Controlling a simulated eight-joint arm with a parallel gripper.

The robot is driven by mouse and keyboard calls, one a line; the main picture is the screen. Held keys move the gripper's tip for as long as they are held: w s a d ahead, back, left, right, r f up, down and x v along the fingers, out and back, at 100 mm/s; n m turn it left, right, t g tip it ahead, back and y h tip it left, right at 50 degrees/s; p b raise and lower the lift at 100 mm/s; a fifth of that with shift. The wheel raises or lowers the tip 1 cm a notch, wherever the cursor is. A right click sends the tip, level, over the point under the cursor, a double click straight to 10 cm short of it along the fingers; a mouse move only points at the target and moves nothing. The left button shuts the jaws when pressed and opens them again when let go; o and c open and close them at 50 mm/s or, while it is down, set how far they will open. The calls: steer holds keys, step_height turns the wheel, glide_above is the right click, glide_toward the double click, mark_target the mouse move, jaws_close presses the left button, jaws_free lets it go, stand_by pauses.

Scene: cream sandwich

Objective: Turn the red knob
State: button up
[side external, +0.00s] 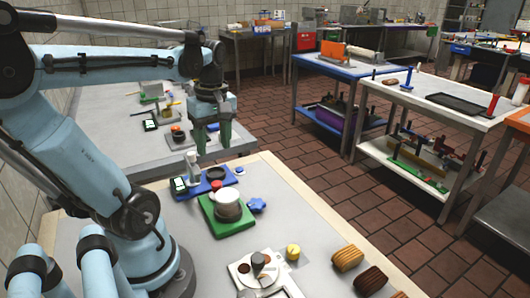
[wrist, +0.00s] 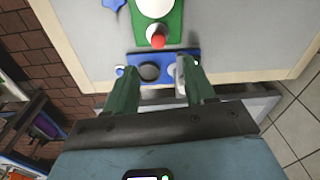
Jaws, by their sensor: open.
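A small red knob (wrist: 157,39) sits at the edge of the green board (wrist: 173,25), beside a round white pot, in the wrist view. In the side external view the red knob (side external: 215,185) shows as a small red spot behind the pot (side external: 228,205), partly hidden by it. My gripper (side external: 213,138) hangs above the far end of the near table, higher than the knob and apart from it. In the wrist view my gripper (wrist: 157,82) has its green fingers spread with nothing held between them. The knob lies beyond the fingertips.
A blue star-shaped piece (side external: 257,205) and a yellow piece (side external: 293,252) lie to the right. Cream-sandwich-like rolls (side external: 347,258) lie at the front right.

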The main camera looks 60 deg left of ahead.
mark_target(217, 183)
steer(key=shift+h, duration=0.3)
steer(key=f, duration=0.7)
steer(key=a+f, duration=0.1)
steer(key=f, duration=0.3)
steer(key=shift+f, duration=0.3)
steer(key=shift+f+n, duration=0.15)
steer(key=shift+n, duration=0.15)
steer(key=n, duration=0.4)
step_height(217, 183, up, 12)
steer(key=m, duration=0.3)
steer(key=shift+r, duration=0.2)
